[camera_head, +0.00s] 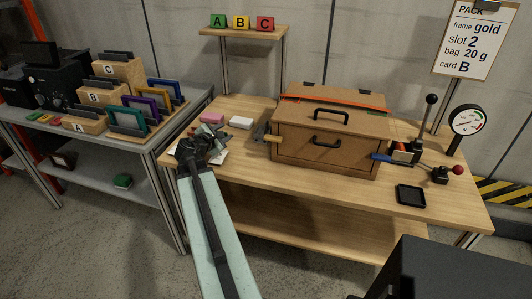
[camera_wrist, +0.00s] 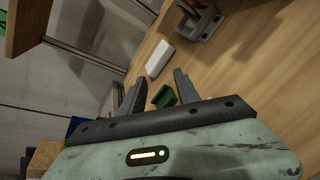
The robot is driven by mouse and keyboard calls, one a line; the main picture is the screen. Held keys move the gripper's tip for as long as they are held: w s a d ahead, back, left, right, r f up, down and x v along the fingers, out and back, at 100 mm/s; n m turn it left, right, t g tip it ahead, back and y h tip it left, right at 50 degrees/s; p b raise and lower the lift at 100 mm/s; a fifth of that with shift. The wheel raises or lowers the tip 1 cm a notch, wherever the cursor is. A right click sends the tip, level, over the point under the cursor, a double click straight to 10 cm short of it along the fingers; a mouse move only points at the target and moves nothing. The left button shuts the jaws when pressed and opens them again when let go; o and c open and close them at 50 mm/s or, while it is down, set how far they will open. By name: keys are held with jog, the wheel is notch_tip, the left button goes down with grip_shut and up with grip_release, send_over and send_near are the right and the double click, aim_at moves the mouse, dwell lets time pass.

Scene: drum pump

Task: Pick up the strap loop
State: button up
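A wooden chest (camera_head: 300,152) with black handles stands closed on the bench. An orange-red strap (camera_head: 335,101) runs across the top of its lid; I cannot clearly make out a loop on it. My gripper (camera_head: 203,145) is over the left end of the bench, to the left of the chest and well apart from the strap. In the wrist view my gripper (camera_wrist: 158,78) has its two fingers spread, with nothing held. A small green piece (camera_wrist: 163,97) shows between the fingers, apparently below them. The strap is not seen in the wrist view.
A pink block (camera_head: 212,118) and a white block (camera_head: 241,122) lie left of the chest; the white one (camera_wrist: 159,58) also shows beyond my fingers. A grey metal fixture (camera_wrist: 195,22) stands near it. A black tray (camera_head: 411,195), levers and a gauge (camera_head: 467,120) are right.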

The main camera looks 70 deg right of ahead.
aim_at(265, 123)
jog(key=s+d+n+h+b, duration=0.1)
jog(key=s+d+n+b, duration=0.1)
jog(key=s+d, duration=0.1)
jog(key=s+d+f+n+h+b, duration=0.1)
jog(key=s+d+n, duration=0.2)
jog(key=s, duration=0.2)
jog(key=s+d+f+n+h+b, duration=0.1)
jog(key=s+d+n+b, duration=0.1)
jog(key=s+d, duration=0.2)
jog(key=shift+s+d+f+n+b, duration=0.1)
jog(key=shift+s+f+n+b, duration=0.1)
jog(key=shift+s+n+b, duration=0.15)
jog(key=shift+w+r+n+t+h, duration=0.1)
jog(key=shift+w+n+t+h, duration=0.1)
jog(key=shift+n+t+h, duration=0.3)
jog(key=shift+w+r+n, duration=0.2)
jog(key=shift+n, duration=0.15)
jog(key=d, duration=0.2)
jog(key=shift+w+d, duration=0.1)
jog(key=shift+d, duration=0.25)
jog(key=d, duration=0.3)
jog(key=d+b, duration=0.1)
jog(key=d, duration=0.1)
jog(key=shift+w+d+f, duration=0.15)
jog(key=shift+f, duration=0.25)
grip_shut()
